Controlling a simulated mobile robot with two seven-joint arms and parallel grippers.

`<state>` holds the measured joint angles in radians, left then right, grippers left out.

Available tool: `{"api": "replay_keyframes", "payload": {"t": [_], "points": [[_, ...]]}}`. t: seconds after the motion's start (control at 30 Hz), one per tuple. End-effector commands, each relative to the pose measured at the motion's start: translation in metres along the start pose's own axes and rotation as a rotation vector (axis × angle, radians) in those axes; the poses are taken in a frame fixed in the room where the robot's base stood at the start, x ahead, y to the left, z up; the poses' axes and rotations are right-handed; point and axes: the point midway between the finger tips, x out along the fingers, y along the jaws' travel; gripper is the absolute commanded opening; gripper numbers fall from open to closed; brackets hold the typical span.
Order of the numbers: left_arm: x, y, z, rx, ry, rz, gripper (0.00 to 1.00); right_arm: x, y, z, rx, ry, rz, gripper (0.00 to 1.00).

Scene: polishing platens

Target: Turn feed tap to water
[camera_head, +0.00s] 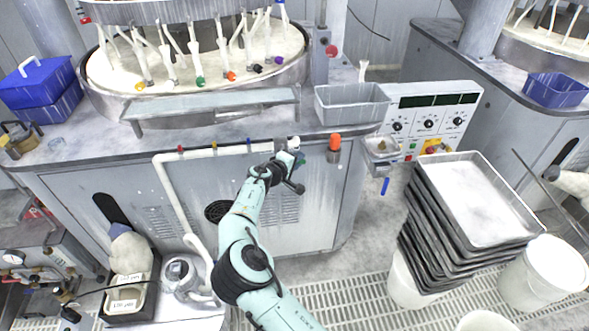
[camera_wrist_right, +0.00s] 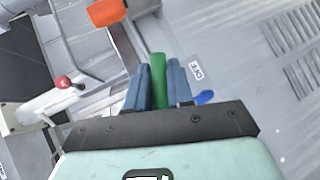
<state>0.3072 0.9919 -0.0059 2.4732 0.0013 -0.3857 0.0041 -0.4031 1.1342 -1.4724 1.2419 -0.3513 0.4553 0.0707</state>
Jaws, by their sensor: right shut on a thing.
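My right gripper (camera_head: 284,152) is at the right end of a white feed pipe (camera_head: 198,153) on the cabinet front. In the right wrist view, the gripper (camera_wrist_right: 158,82) is shut on a green handle (camera_wrist_right: 159,72), which stands between its two blue-grey fingers. A small label (camera_wrist_right: 196,72) beside the fingers seems to read OFF, turned sideways. A blue lever tip (camera_wrist_right: 204,97) shows just right of the fingers. The tap body is hidden behind the gripper. My left gripper is not in view.
An orange-topped knob (camera_head: 335,142) is close right of the gripper; orange also shows in the wrist view (camera_wrist_right: 106,12). Above are a grey shelf (camera_head: 215,103) and a grey bin (camera_head: 352,103). Stacked trays (camera_head: 478,205) stand at right. Grated floor lies below.

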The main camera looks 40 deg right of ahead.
Motion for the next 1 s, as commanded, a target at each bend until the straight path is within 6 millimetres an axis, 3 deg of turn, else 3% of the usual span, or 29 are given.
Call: {"api": "replay_keyframes", "payload": {"t": [0.1, 0.4, 1.0], "points": [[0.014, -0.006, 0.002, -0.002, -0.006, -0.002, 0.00, 0.001, 0.004, 0.001, -0.068, -0.018, 0.073, 0.00], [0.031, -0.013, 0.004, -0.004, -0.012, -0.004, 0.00, -0.002, 0.015, 0.002, -0.190, -0.055, 0.196, 0.00], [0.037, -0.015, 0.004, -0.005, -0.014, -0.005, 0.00, -0.003, 0.022, 0.002, -0.243, -0.073, 0.253, 0.00]]}}
